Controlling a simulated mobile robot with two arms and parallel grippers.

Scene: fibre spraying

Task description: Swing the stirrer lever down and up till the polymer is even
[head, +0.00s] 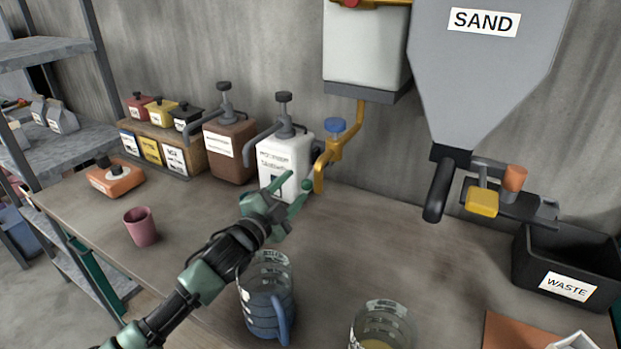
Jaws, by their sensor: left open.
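My left gripper (287,196) is open, with nothing visible between its fingers. In the picture it overlaps the front of a white pump container (285,158) with a label too blurred to read; I cannot tell if they touch. A pale translucent tank (366,48) hangs on the wall above. A yellow pipe with a tap (340,147) and blue knob (336,125) comes down from it. A red and yellow part (367,3) on the tank is cut off by the top edge. I cannot make out for certain which part is the stirrer lever. My right gripper is out of view.
A clear jug with a blue handle (283,322) stands below my left arm, another clear vessel (382,325) to its right. A pink cup (140,227) stands left. The SAND hopper (482,65) and black WASTE bin (567,262) are at right. The middle of the bench is clear.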

